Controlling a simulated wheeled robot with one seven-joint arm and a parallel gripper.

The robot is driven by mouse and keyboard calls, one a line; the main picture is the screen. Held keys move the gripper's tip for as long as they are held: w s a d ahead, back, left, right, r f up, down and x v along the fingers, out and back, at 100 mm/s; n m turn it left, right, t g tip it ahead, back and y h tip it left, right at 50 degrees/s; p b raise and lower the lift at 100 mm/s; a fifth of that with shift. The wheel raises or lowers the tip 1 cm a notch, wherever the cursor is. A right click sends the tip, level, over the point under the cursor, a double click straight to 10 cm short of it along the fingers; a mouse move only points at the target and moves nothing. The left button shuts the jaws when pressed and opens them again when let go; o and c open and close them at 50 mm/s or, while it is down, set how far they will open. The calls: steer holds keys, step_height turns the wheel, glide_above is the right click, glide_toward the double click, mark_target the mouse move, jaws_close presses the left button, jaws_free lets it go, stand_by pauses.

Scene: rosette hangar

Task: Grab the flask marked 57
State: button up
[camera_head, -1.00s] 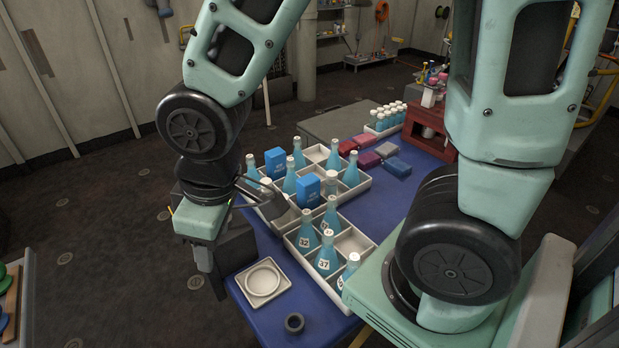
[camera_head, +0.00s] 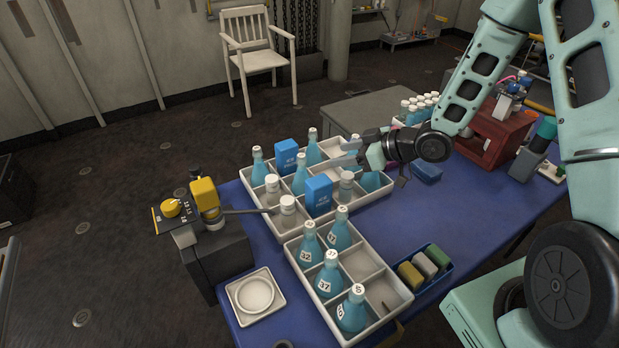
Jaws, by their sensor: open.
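Several blue conical flasks with white caps stand upright in the near pale tray (camera_head: 392,302). Their labels are small. The middle-left flask (camera_head: 328,274) reads like 37 or 57. The front flask (camera_head: 352,310) has a label starting with 5 or 3, and the back-left flask (camera_head: 306,247) also has a number I cannot read surely. Another flask (camera_head: 340,230) stands behind to the right, its label unclear. My gripper (camera_head: 345,150) is open and appears empty. It points left above the right part of the far tray (camera_head: 380,192), away from the near tray's flasks.
The far tray holds more flasks, pale-capped bottles and two blue boxes (camera_head: 318,194). A yellow-topped device (camera_head: 205,200) stands left, with a square dish (camera_head: 254,295) at the front left. A blue bin (camera_head: 432,280) with sponges is right of the near tray. Blue table is clear at centre right.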

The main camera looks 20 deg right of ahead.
mark_target(301, 160)
steer(key=p+x, duration=0.1)
steer(key=x, duration=0.7)
steer(key=shift+w+a+f, duration=0.1)
steer(key=shift+w+a, duration=0.15)
steer(key=shift+p+x, duration=0.65)
steer(key=shift+x, duration=2.05)
steer(key=shift+w+d, duration=0.15)
steer(key=shift+c, duration=0.3)
jaws_close()
